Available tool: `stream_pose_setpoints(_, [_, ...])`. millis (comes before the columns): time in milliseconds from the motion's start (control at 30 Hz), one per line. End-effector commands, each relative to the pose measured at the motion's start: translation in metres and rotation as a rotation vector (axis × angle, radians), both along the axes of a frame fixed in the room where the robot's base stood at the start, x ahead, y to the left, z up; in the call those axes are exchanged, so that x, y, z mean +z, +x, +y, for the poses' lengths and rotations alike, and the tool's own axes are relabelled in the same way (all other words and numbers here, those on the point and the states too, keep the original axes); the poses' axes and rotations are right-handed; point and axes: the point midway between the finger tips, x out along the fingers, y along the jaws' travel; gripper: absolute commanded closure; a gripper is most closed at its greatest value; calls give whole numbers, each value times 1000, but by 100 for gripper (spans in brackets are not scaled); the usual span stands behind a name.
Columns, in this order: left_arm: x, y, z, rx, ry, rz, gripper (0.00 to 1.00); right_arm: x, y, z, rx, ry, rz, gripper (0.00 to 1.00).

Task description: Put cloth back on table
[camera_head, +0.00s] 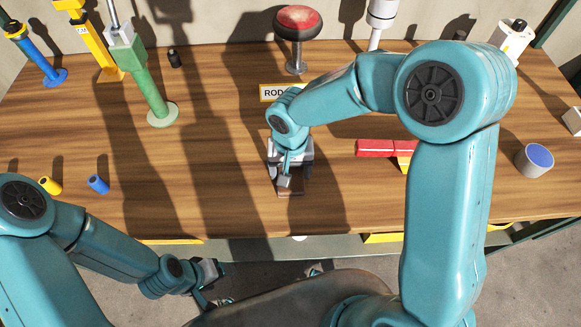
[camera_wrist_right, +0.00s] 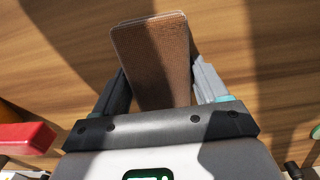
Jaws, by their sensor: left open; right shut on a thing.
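A brown folded cloth (camera_wrist_right: 155,55) sits between the two fingers of my right gripper (camera_wrist_right: 160,88) in the right wrist view, and the gripper is shut on it. In the head view the right gripper (camera_head: 289,180) is over the front middle of the wooden table (camera_head: 200,200), pointing down, with a little of the brown cloth (camera_head: 291,192) showing below it. I cannot tell whether the cloth touches the table top. My left gripper (camera_head: 212,284) is open and empty, in front of the table's front edge.
A red block (camera_head: 375,148) lies right of the right gripper. Yellow (camera_head: 50,185) and blue (camera_head: 98,184) cylinders lie at left. A green post tool (camera_head: 150,85), a red-topped stand (camera_head: 298,25) and a blue-topped grey can (camera_head: 535,160) stand around. The front middle is mostly clear.

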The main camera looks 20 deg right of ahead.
Motion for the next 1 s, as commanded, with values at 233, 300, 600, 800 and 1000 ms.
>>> stream_pose_setpoints(233, [-4,0,0,0,0,0,29,-3,0,0,0,0,0,1])
stream_pose_setpoints(300, [-4,0,0,0,0,0,29,-3,0,0,0,0,0,1])
stream_pose_setpoints(600, [4,0,0,0,0,0,29,5,0,0,0,0,-1,1])
stream_pose_setpoints(800, [2,0,0,0,0,0,29,45,2,0,0,1,-8,1])
stream_pose_setpoints(1000, [3,0,0,0,0,0,29,90,1,0,0,1,-4,1])
